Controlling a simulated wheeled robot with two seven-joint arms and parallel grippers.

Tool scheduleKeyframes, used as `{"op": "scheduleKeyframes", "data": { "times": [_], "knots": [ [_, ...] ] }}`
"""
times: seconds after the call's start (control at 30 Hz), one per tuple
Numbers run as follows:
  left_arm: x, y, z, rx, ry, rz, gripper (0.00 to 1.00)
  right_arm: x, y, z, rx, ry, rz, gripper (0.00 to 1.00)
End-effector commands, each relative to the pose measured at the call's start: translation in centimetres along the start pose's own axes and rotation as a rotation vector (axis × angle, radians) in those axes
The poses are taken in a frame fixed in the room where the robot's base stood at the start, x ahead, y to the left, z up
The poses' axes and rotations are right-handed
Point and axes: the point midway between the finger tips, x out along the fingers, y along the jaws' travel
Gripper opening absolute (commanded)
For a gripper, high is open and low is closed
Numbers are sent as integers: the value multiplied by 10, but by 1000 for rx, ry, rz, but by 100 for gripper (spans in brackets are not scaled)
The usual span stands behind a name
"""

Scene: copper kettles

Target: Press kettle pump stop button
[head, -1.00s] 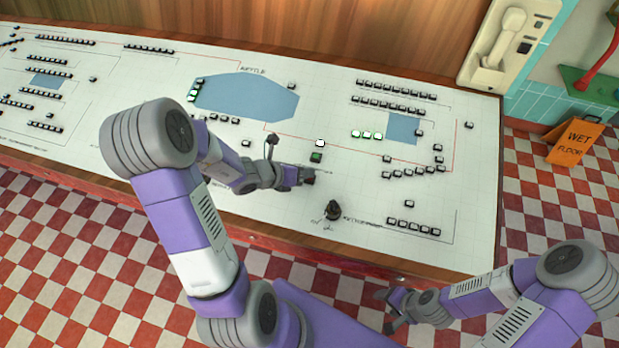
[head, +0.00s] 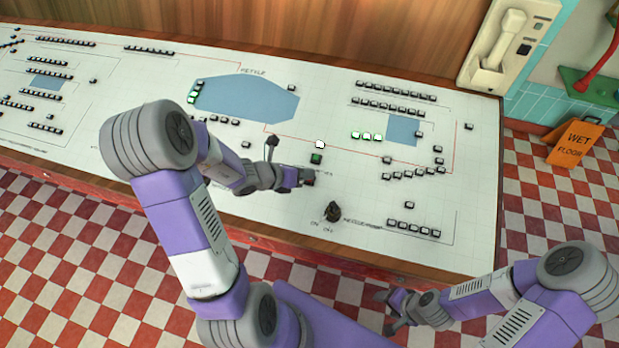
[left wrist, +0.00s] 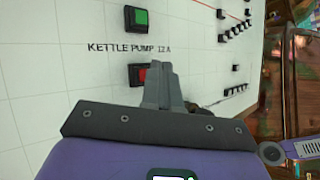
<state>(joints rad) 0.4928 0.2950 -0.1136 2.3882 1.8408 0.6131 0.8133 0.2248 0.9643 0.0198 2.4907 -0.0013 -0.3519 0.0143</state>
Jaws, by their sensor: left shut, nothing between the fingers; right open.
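The red button (left wrist: 138,74) in a black housing sits below the label "KETTLE PUMP 12 A" in the left wrist view. The green button (left wrist: 138,17) is above that label, and it also shows in the head view (head: 316,159). My left gripper (head: 308,177) is shut and empty, low over the panel at the red button, which its tips partly hide. In the left wrist view the fingers (left wrist: 163,80) overlap the red button's right side. I cannot tell whether they touch it. My right gripper (head: 388,312) is open and empty, in front of the panel's front edge.
The white control panel (head: 470,200) carries several rows of small buttons and blue shapes. A dark rotary knob (head: 333,209) stands right of and nearer than my left gripper. A telephone (head: 500,45) hangs at the back right. An orange wet floor sign (head: 572,143) stands beyond the panel.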

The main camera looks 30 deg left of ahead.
Motion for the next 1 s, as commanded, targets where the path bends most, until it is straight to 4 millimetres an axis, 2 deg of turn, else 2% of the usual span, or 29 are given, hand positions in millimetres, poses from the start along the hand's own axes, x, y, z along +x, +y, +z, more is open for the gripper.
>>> {"op": "scheduleKeyframes", "data": {
  "times": [0.7,1.0],
  "knots": [
    [0,0,0,0,0,0,0,0,0,0,0,0,0,63],
    [6,5,-5,0,0,0,0,9,3,0,0,0,0,63]
  ]
}}
